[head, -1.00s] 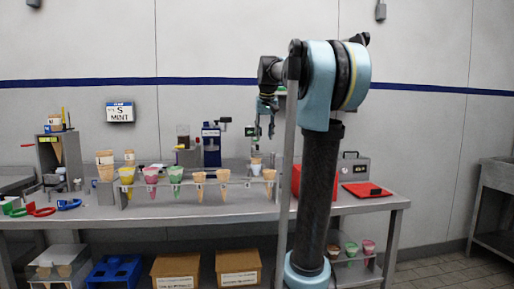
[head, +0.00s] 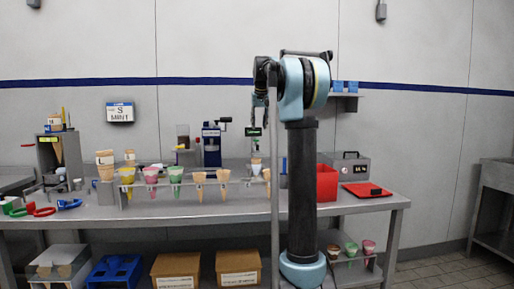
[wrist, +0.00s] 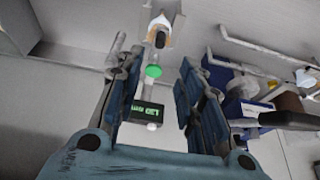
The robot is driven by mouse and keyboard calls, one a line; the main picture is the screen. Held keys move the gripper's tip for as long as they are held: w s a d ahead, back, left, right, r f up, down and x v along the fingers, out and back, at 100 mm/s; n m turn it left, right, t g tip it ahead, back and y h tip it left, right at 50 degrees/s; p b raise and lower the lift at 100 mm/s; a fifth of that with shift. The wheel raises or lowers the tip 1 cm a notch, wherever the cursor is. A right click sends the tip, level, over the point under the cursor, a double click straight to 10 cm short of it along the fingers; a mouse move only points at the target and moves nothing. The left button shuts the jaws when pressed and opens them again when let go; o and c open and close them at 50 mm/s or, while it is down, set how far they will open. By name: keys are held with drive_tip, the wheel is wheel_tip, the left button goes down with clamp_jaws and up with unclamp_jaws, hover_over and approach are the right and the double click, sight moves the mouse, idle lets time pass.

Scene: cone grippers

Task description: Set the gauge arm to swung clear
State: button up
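In the wrist view, a dark readout with green digits (wrist: 147,108) sits between the fingers, with a round green piece (wrist: 153,71) above it in the picture. They seem to belong to the gauge, but I cannot tell which part is its arm or how it is swung. In the head view the dark readout (head: 253,132) shows over the back of the table. A cone-like piece (wrist: 159,27) is beyond the green piece. My gripper (wrist: 160,68) is open around the gauge's line of sight, with nothing held. In the head view my gripper (head: 259,108) hangs just above the readout.
A rack of cones (head: 200,183) runs along the table (head: 240,208). A blue machine (head: 211,146) stands left of the gauge. A red bin (head: 327,183), a grey box with a display (head: 349,166) and a red mat (head: 368,190) are at the right.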

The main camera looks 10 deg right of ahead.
drive_tip(key=x, duration=1.2)
drive_tip(key=shift+w+f, duration=0.1)
drive_tip(key=shift+f, duration=0.15)
clamp_jaws()
